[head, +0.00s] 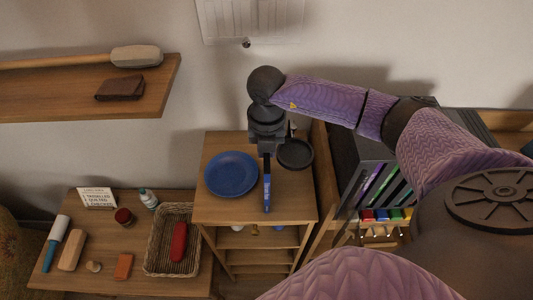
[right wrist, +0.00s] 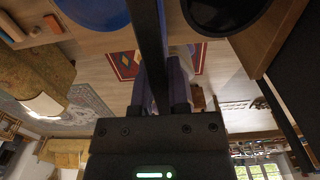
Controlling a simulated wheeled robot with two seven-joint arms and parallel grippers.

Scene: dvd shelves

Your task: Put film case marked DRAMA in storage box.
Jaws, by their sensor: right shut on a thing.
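My right gripper (head: 267,152) is shut on a thin film case with a blue spine (head: 267,190). It holds the case edge-up over the small wooden cabinet; the lettering on the spine is too small to read. In the right wrist view the case (right wrist: 149,40) is a dark strip between the fingers (right wrist: 160,88). A woven basket (head: 150,255), the only box-like container I see, stands on the low table at the lower left, with a red object (head: 179,242) inside. My left gripper is out of view.
A blue plate (head: 231,174) and a black round dish (head: 295,154) flank the case on the cabinet top (head: 220,213). Dark upright cases (head: 375,185) stand on the shelf to the right. A bottle (head: 148,199), jar (head: 124,216) and other small items crowd the low table.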

